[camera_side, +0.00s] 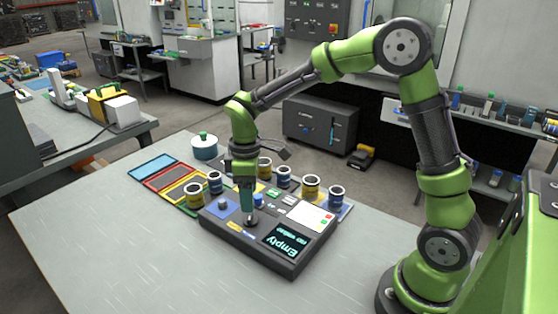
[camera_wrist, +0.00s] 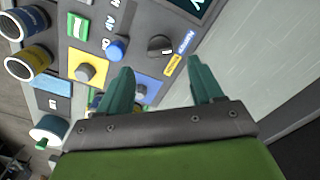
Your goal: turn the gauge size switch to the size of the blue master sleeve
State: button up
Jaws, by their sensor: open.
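The gauge box (camera_side: 265,258) is a dark grey unit on the table, its screen (camera_side: 287,241) reading "Empty". In the wrist view, its size switch (camera_wrist: 160,45) is a black round knob beside a yellow label (camera_wrist: 173,65) and a blue label (camera_wrist: 186,42); I cannot tell surely which one it points at. My gripper (camera_side: 248,208) is over the box, pointing down near the switch. In the wrist view my gripper (camera_wrist: 158,70) is open and empty, its fingers apart with the switch ahead between them. Several blue and yellow sleeves stand around; which is the master is unclear.
A yellow pad with a grey post (camera_wrist: 85,70), a blue pad (camera_wrist: 145,88) and a blue button (camera_wrist: 116,48) lie close to the fingers. A yellow sleeve (camera_side: 311,187) and a blue sleeve (camera_side: 336,197) stand behind the box. The table's front left (camera_side: 120,260) is clear.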

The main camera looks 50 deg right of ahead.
aim_at(249, 215)
notch_tip(249, 215, up, 11)
jog(key=shift+r, duration=0.1)
dwell(0.4)
jog(key=s+r+m+t+y, duration=0.2)
jog(key=s+m+t, duration=0.5)
jog(key=s+m, duration=0.4)
jog(key=s, duration=0.6)
jog(key=shift+s+d, duration=0.2)
jog(key=shift+d, duration=0.05)
